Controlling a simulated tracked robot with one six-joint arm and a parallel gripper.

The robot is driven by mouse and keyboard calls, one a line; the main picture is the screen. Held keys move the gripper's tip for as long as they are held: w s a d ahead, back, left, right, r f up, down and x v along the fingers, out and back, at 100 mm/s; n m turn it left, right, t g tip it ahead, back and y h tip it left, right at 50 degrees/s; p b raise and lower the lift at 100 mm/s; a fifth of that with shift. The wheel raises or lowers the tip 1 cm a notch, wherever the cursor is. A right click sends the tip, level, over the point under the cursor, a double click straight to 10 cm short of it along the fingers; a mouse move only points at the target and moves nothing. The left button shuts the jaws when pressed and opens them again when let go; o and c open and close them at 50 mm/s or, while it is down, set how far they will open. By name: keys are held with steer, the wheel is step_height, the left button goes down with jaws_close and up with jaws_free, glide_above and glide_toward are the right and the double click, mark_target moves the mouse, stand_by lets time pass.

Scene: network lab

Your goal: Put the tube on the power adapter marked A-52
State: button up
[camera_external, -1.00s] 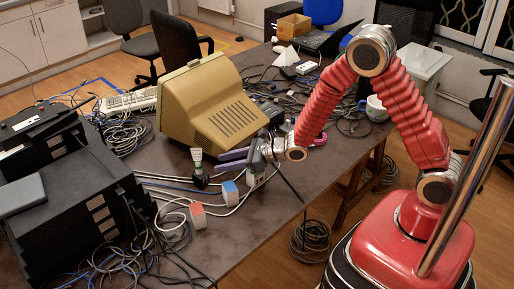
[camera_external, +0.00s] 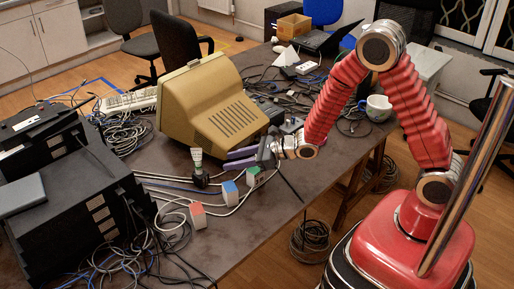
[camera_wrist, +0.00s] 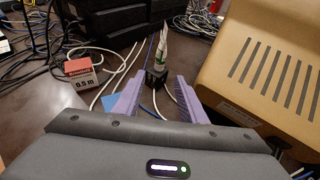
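A pale tube with green and orange marks (camera_wrist: 165,45) stands upright at the black power adapter (camera_wrist: 157,76) in the wrist view. In the external view the tube (camera_external: 197,155) stands on the dark table, left of my gripper, with the black adapter (camera_external: 200,178) at its lower end. I cannot read A-52 on any adapter. My gripper (camera_wrist: 158,97) is open and empty. Its two purple fingers are spread apart, with the tube and black adapter beyond the gap between them. In the external view my gripper (camera_external: 228,161) points left, low over the table.
A red-topped box marked 0.5 m (camera_wrist: 82,80) lies left. Blue-topped (camera_external: 230,191) and green-topped (camera_external: 253,175) boxes sit near my gripper. A beige monitor (camera_external: 210,105) stands close behind the fingers. Black equipment (camera_external: 75,200) fills the left side. Loose cables cross the table.

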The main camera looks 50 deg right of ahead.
steer(key=shift+r, duration=0.1)
steer(key=s+a+r+n+g+y, duration=0.35)
steer(key=s+r+n, duration=0.5)
steer(key=r, duration=0.35)
steer(key=s+d+r+n+g, duration=0.25)
steer(key=s+r+n, duration=0.25)
steer(key=s+n, duration=0.35)
steer(key=s+d+r+n+h, duration=0.1)
steer(key=s+d+n+h, duration=0.4)
steer(key=d, duration=0.6)
steer(key=s+d+r+n+h, duration=0.2)
steer(key=s+d+n+h, duration=0.4)
steer(key=d, duration=0.6)
steer(key=s, duration=0.2)
steer(key=shift+s+d+r+n+t, duration=0.25)
steer(key=shift+s+n+t, duration=0.1)
steer(key=shift+n+t, duration=0.05)
